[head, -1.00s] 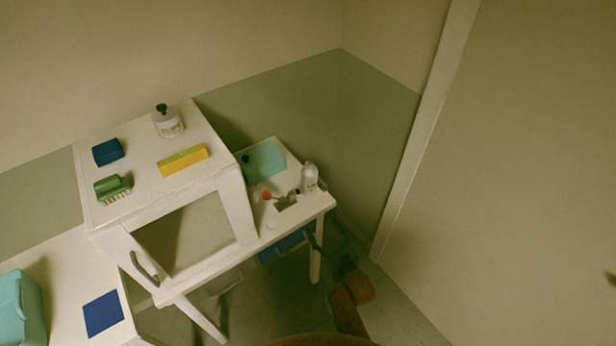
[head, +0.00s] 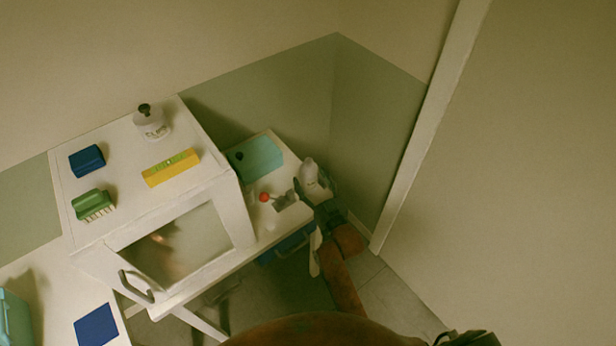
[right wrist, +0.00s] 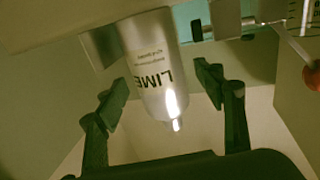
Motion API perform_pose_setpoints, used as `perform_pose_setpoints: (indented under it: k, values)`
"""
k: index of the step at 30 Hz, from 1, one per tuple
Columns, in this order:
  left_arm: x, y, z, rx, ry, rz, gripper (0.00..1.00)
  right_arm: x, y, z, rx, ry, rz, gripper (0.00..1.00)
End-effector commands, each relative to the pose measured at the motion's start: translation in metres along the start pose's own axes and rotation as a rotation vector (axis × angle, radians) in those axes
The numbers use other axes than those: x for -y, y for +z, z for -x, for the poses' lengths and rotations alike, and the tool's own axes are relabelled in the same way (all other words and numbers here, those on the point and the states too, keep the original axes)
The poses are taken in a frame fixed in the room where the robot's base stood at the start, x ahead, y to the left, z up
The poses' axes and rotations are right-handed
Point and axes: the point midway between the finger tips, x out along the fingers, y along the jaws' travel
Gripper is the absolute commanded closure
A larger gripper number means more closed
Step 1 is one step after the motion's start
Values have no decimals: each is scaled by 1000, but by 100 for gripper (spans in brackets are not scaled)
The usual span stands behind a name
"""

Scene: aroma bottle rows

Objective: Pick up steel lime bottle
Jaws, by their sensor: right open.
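The steel lime bottle (head: 309,170) stands at the right end of the low white table in the head view. In the right wrist view it is a pale grey cylinder (right wrist: 150,75) with "LIME" printed on it, appearing upside down. My right gripper (head: 316,188) is at the bottle, its dark fingers open. In the right wrist view the fingers (right wrist: 158,88) are spread on either side of the bottle, with gaps visible on both sides. My left gripper is not in view.
A small grey object (head: 285,201) and a red ball (head: 264,197) are left of the bottle. A teal tray (head: 262,158) lies behind.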

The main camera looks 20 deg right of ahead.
Motion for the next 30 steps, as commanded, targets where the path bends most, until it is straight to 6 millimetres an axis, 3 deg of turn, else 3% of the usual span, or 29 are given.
perform_pose_setpoints:
  k: [5,13,19,30]
  values:
    - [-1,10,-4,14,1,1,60,0,2,-20,1,0,-1,37]
    - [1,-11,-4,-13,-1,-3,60,0,1,-22,1,0,-2,37]
    - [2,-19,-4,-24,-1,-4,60,0,1,-22,1,0,-1,51]
    - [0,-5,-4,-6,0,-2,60,0,1,-22,1,0,-1,77]
